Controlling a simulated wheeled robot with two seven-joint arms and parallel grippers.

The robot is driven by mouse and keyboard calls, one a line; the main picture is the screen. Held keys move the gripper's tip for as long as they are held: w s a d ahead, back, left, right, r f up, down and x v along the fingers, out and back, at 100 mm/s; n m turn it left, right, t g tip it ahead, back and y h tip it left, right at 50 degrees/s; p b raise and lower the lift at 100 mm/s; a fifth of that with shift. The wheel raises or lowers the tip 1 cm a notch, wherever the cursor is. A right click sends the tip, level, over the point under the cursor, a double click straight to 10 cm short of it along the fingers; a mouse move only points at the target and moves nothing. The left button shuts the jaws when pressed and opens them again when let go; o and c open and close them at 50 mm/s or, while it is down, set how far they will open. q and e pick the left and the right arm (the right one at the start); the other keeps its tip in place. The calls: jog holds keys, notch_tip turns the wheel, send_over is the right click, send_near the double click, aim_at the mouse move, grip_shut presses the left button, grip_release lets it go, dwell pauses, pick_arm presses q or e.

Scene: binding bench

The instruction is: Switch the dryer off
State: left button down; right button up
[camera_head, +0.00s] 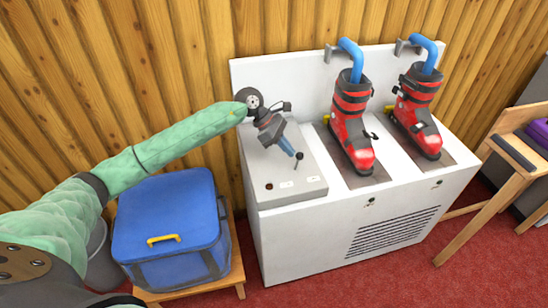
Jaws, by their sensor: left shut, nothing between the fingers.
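The dryer (310,240) is a white cabinet against the wooden wall, with blue hoses (351,58) over two red-and-black boots. Its raised control box (282,178) is at the left end. A thin lever with a black knob (299,156) stands up from the box. A small dark red round lamp or button (269,187) sits on its front left; I cannot tell if it is lit. My left gripper (290,149) is shut and empty, its blue-grey tips above the box, right beside the knob. Whether they touch it is unclear. My right gripper is not in view.
The boots (351,130) and (418,115) stand on grey plates right of the control box. A blue cool box (172,228) with a yellow handle sits on a low wooden stand at left. A wooden table (505,165) is at right. Red carpet lies in front.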

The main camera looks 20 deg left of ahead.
pick_arm(q)
jog(key=shift+w+d+r+g+y, duration=0.1)
jog(key=shift+w+d+g+y, duration=0.2)
jog(key=shift+d+y, duration=0.2)
jog(key=shift+w, duration=0.1)
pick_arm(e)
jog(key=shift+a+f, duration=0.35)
pick_arm(q)
jog(key=shift+d+y, duration=0.15)
jog(key=shift+y, duration=0.25)
jog(key=shift+r, duration=0.1)
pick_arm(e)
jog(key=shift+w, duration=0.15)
pick_arm(q)
jog(key=shift+r, duration=0.7)
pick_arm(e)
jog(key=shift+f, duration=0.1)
